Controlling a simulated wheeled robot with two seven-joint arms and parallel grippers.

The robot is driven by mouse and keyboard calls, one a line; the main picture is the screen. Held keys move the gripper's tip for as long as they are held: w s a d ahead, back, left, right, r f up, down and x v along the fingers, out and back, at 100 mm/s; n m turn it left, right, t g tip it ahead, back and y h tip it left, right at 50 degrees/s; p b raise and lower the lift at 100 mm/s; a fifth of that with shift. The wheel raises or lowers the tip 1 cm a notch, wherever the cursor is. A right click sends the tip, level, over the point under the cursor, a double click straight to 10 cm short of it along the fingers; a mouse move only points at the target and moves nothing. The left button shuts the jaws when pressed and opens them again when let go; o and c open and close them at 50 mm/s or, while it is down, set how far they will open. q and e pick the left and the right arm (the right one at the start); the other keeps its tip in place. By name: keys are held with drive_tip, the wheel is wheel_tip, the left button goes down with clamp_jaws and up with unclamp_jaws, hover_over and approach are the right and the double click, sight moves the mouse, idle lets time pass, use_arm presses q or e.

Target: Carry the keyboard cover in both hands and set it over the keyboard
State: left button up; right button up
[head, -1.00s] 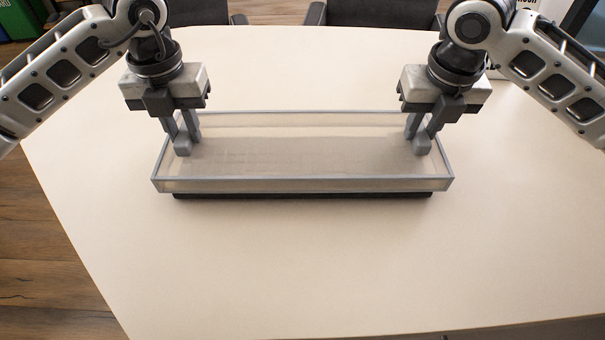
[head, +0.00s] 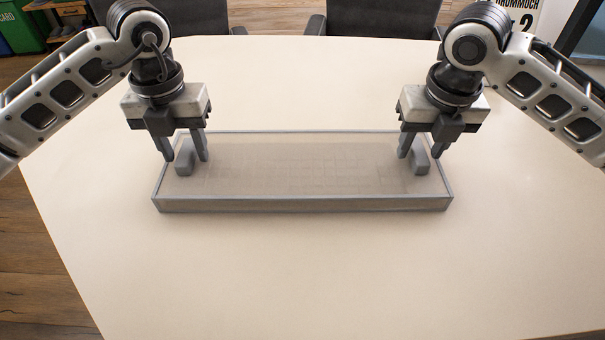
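The keyboard cover (head: 300,204) is a long see-through box with grey edges and a small grey grip block near each end. It stands level on the table, and the keyboard (head: 290,178) shows faintly through its top, inside the frame. My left gripper (head: 184,157) is open, its fingers spread on either side of the left grip block (head: 184,166). My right gripper (head: 419,154) is open, its fingers spread around the right grip block (head: 421,163). The fingers look apart from both blocks, though exact gaps are hard to see.
The pale table (head: 300,280) is clear in front of and beside the cover. Two dark chairs (head: 382,17) stand at the far edge. A green bin (head: 20,30) is at the far left on the wooden floor.

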drive_tip(key=shift+r, duration=0.15)
use_arm(q)
wheel_tip(320, 180, up, 12)
use_arm(e)
wheel_tip(320, 180, up, 12)
drive_tip(key=s, duration=0.1)
drive_tip(key=shift+s+f, duration=0.2)
drive_tip(key=shift+s, duration=0.2)
idle(0.6)
